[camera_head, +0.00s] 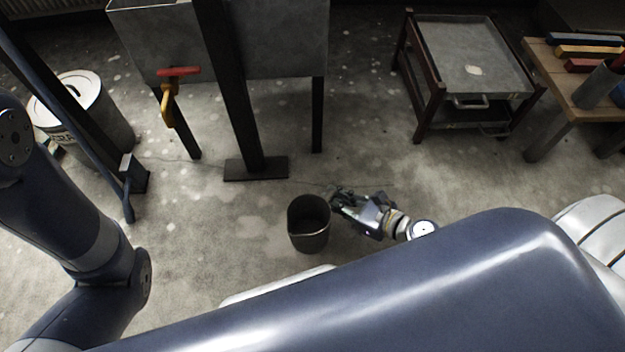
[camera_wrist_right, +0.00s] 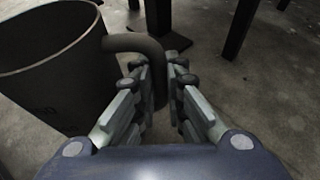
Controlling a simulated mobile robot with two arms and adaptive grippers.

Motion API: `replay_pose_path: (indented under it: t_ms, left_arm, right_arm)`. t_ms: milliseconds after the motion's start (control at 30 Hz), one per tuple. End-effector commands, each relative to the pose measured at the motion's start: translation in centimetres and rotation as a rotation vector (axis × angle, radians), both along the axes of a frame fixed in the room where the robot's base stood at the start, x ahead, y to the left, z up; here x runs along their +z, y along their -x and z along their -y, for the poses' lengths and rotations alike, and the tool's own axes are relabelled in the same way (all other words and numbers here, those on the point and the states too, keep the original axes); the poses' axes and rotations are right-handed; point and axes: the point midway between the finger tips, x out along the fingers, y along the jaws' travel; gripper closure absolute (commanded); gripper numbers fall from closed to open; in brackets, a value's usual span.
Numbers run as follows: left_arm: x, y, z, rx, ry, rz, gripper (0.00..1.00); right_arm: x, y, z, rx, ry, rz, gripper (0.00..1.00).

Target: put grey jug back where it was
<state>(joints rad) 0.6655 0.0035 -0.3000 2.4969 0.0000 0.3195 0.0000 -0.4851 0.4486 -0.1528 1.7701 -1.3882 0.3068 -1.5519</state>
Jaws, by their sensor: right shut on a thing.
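The grey jug (camera_head: 309,236) is a dark, open-topped vessel in the middle of the head view. It looks upright and held above the floor. In the right wrist view the jug (camera_wrist_right: 50,70) fills the upper left, with its curved handle (camera_wrist_right: 135,43) reaching between the fingers. My right gripper (camera_head: 338,200) is at the jug's right side; in the wrist view its fingers (camera_wrist_right: 160,88) are shut on the handle. My left arm shows at the left of the head view, but its gripper is out of view.
A metal tank (camera_head: 275,50) on dark legs stands ahead, with a red-handled yellow valve (camera_head: 170,95). A cart (camera_head: 470,65) stands back right, beside a wooden table (camera_head: 565,75) holding coloured bars and a grey cylinder (camera_head: 597,85). A white bin (camera_head: 85,110) stands left.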

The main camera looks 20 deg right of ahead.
Motion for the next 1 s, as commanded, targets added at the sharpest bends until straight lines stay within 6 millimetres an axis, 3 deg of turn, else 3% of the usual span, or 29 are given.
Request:
replay_pose_path:
  t_ms: [200, 433, 700, 1000]
  left_arm:
    - [-0.1, 0.6, 0.0, 0.001, -0.001, 0.015, 0.01]
    - [-0.8, 0.8, 0.0, 0.000, -0.001, 0.021, 0.01]
    - [-1.3, 0.8, 0.0, 0.000, -0.001, 0.021, 0.01]
    - [-4.8, 0.8, 0.1, 0.000, -0.001, 0.021, 0.01]
  right_arm:
    - [-0.5, -5.5, 0.0, 0.002, 0.001, 0.005, 1.00]
    - [-1.0, -9.8, 0.0, 0.000, -0.001, 0.002, 1.00]
    - [-1.1, -11.7, 0.0, 0.000, -0.001, 0.002, 1.00]
    - [-4.7, -11.6, 0.0, 0.000, -0.001, 0.000, 1.00]
